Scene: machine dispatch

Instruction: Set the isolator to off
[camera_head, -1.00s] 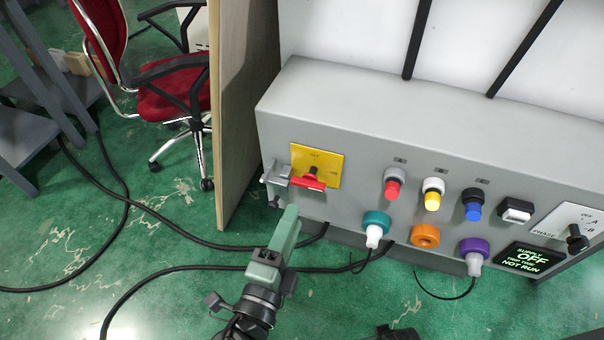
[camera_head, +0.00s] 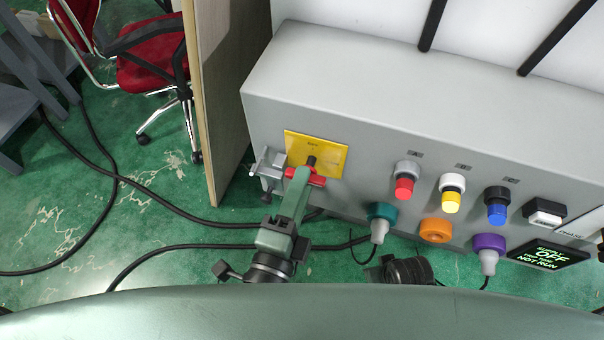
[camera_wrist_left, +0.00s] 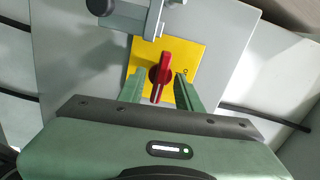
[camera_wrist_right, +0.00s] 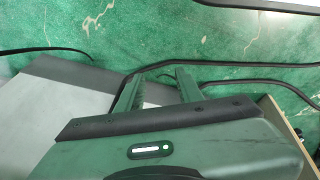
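The isolator is a red rotary handle (camera_head: 318,179) on a yellow plate (camera_head: 330,150) at the left of the grey panel. In the left wrist view the red handle (camera_wrist_left: 160,72) stands in front of the yellow plate (camera_wrist_left: 190,58), between my left fingers. My left gripper (camera_head: 301,178) is at the handle; in the left wrist view (camera_wrist_left: 158,88) its fingers are open, with gaps on both sides of the handle. The left hand partly hides the handle in the head view. My right gripper (camera_wrist_right: 158,88) is open and empty above the green floor.
A grey metal clamp (camera_head: 268,163) sits at the panel's left edge, close beside the plate. Red, yellow and blue buttons (camera_head: 450,200), several coloured connectors and a display reading OFF, NOT RUN (camera_head: 546,254) lie to the right. Cables cross the floor; a wooden board (camera_head: 222,110) stands left.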

